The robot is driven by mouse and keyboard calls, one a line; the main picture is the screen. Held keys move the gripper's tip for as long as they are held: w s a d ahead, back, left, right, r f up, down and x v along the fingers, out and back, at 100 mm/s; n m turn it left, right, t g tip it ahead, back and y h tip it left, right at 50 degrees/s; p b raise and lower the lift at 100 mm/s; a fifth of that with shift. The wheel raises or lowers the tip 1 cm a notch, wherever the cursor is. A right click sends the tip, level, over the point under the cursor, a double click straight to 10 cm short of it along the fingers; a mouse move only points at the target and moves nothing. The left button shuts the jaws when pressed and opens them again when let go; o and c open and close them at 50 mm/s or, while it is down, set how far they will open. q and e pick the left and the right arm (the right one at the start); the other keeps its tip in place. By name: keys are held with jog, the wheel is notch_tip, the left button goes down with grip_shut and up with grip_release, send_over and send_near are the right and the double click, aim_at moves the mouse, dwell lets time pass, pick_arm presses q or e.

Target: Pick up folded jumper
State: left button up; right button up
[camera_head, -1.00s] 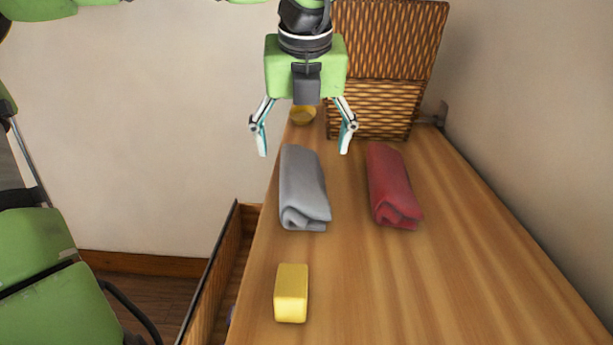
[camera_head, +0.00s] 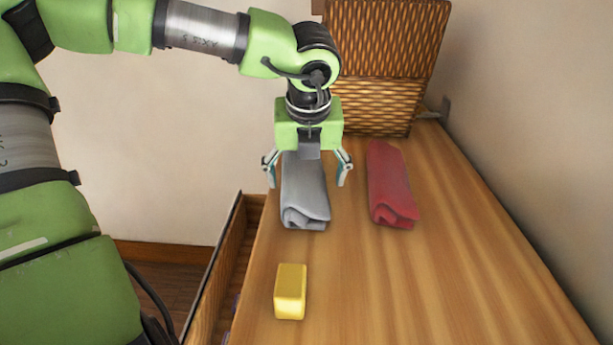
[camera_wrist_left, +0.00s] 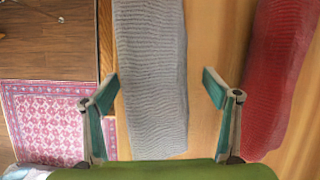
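A grey folded jumper (camera_head: 304,200) lies on the wooden top, left of a red folded one (camera_head: 391,188). My left gripper (camera_head: 307,178) is open above the grey jumper, with one finger on each side of it. In the left wrist view the grey jumper (camera_wrist_left: 152,75) runs between the spread fingers (camera_wrist_left: 158,97), apart from both. The red folded jumper (camera_wrist_left: 280,75) lies to the right, outside the fingers. The gripper hides part of the grey jumper's far end in the head view. My right gripper is not in view.
A yellow block (camera_head: 290,291) lies nearer on the wooden top (camera_head: 420,290). An open wicker basket (camera_head: 372,107) stands at the far end. A wall bounds the right side. An open drawer (camera_head: 225,265) juts out at the left. The near right of the top is clear.

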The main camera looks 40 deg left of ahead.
pick_arm(q)
jog(key=c, duration=1)
jog(key=shift+a, duration=0.1)
jog(key=shift+r, duration=0.1)
